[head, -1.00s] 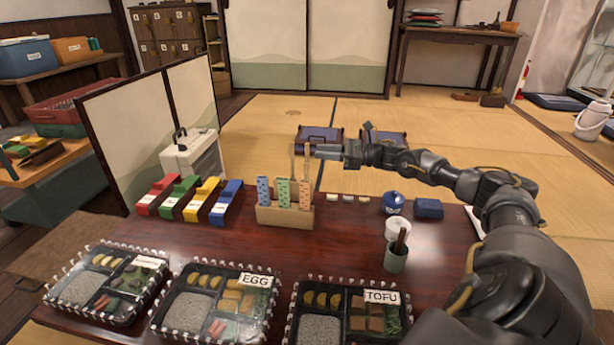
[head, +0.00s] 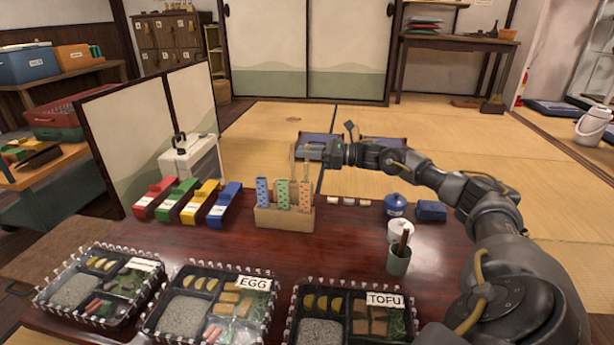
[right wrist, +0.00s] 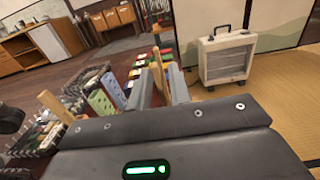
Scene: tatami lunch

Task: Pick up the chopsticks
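A wooden holder (head: 284,218) stands on the dark red table. It holds blue, green and pink patterned sleeves (head: 282,193), with pale wooden chopsticks (head: 292,163) sticking up from it. My right gripper (head: 309,152) is at the tops of the sticks, above the holder's right side. In the right wrist view, my right gripper (right wrist: 160,88) is open, and one wooden stick (right wrist: 158,70) shows between its fingers, apparently with gaps on both sides. Another stick (right wrist: 54,104) stands to the left, outside the fingers. My left gripper is in neither view.
Red, green, yellow and blue boxes (head: 188,205) lie left of the holder. Lunch boxes (head: 205,307) line the front.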

